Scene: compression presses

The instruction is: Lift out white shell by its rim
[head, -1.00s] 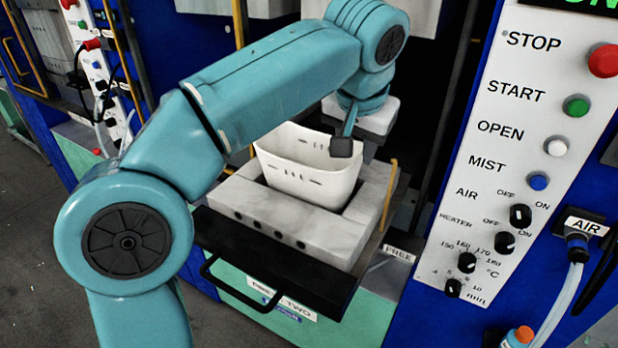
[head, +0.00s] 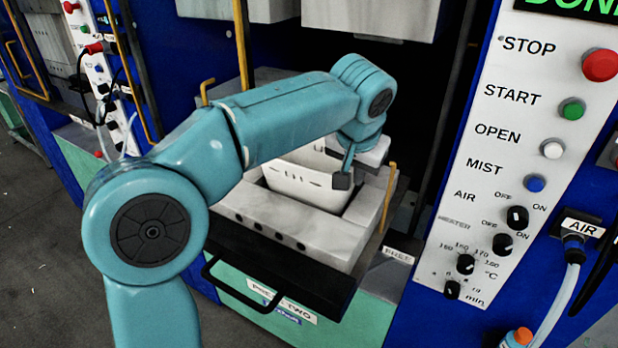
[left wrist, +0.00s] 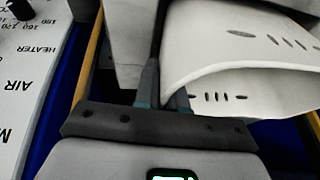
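The white shell (head: 300,178) is a thin tub with slots in its wall. It sits upright in the grey mould block (head: 275,222) on the drawn-out press drawer. My left gripper (head: 341,180) is down at the right side of the shell, its dark fingertip overlapping the wall in the head view. My arm hides the shell's back left part. My right gripper is out of view.
The control panel (head: 480,175) with knobs and buttons stands to the right. Yellow posts (head: 389,195) rise beside the mould. Upper press blocks (head: 370,18) hang above at the back. A black drawer handle (head: 240,295) sticks out in front.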

